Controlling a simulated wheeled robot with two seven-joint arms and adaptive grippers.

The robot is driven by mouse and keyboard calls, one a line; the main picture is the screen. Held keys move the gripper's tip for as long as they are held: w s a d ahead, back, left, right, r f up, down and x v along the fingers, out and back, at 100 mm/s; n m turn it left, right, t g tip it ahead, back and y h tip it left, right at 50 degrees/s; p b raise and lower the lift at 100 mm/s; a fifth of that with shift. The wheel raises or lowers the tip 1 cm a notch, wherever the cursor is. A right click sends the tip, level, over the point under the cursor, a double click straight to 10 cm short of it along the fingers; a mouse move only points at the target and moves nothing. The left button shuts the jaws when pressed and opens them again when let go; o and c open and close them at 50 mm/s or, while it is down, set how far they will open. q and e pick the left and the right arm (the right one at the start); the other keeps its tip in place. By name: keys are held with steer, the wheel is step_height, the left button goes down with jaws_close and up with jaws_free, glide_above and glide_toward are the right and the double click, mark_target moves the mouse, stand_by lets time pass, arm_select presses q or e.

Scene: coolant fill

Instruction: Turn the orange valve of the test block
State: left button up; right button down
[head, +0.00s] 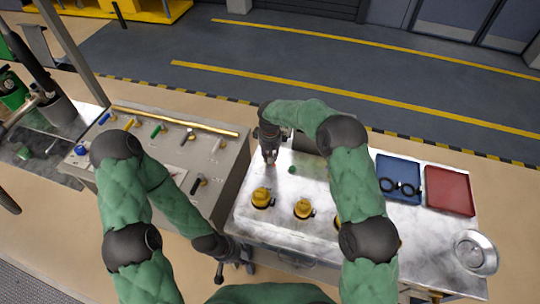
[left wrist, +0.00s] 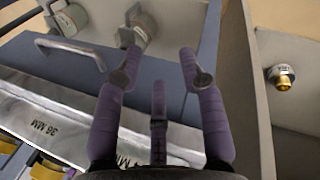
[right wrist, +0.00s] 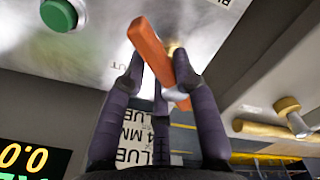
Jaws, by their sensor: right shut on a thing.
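The orange valve handle (right wrist: 150,50) is a flat bar that lies between the fingers of my right gripper (right wrist: 160,88) in the right wrist view. The fingers are shut on it. In the head view my right gripper (head: 270,158) reaches down at the left end of the steel bench, and the handle is mostly hidden there. A green button (right wrist: 58,14) is on the same metal face as the valve; it also shows in the head view (head: 292,170). My left gripper (left wrist: 162,70) is open and empty; in the head view it (head: 235,265) hangs low by the bench front.
A sloped panel (head: 225,170) with coloured valve handles and a brass pipe (head: 175,121) stands on the left. Yellow-and-black fittings (head: 262,198) are on the bench. A blue tray (head: 400,165) with black rings, a red tray (head: 449,190) and a metal bowl (head: 475,252) are at the right.

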steer(key=shift+s+a+f+n, duration=0.1)
steer(key=shift+f+n, duration=0.05)
steer(key=shift+n, duration=0.95)
steer(key=shift+f+n, duration=0.15)
steer(key=shift+n, duration=1.25)
steer(key=shift+f+n, duration=0.1)
steer(key=shift+n, duration=1.4)
steer(key=c, duration=1.1)
jaws_free()
steer(key=shift+o, duration=0.2)
steer(key=shift+w+r, duration=0.35)
steer(key=shift+r, duration=0.25)
step_height(320, 180, up, 11)
steer(key=shift+r, duration=0.15)
